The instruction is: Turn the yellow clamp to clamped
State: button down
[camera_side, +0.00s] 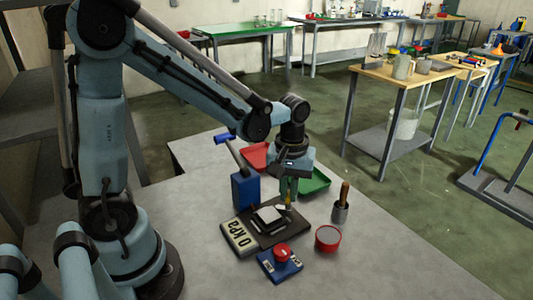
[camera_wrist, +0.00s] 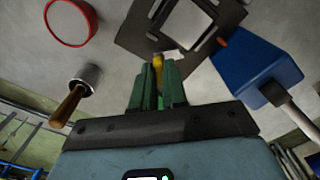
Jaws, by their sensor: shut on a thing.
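The yellow clamp (camera_wrist: 158,63) shows as a small yellow piece between the green fingertips of my gripper (camera_wrist: 158,76) in the wrist view. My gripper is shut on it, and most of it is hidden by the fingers. In the side view my gripper (camera_side: 288,190) points down at the back right edge of the dark plate (camera_side: 283,236). A bit of the yellow clamp (camera_side: 288,201) shows there below the fingers. A white square piece (camera_side: 268,215) sits on the plate. Whether the clamp stands clamped or unclamped I cannot tell.
A blue box with a lever (camera_side: 245,189) stands left of the plate. A "0 kPa" display (camera_side: 239,237) lies in front of it. A blue box with a red knob (camera_side: 281,260), a red round dish (camera_side: 328,238) and a wooden-handled tool in a holder (camera_side: 341,205) stand nearby. Red (camera_side: 256,156) and green (camera_side: 317,181) trays lie behind.

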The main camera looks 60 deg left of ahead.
aim_at(288, 194)
jog(key=n, duration=0.4)
jog(key=shift+n, duration=0.4)
jog(key=n, duration=0.4)
jog(key=shift+n, duration=0.3)
jog(key=c, duration=1.2)
grip_release()
jog(key=shift+o, duration=0.2)
jog(key=shift+r, duration=0.15)
notch_tip(288, 194, up, 12)
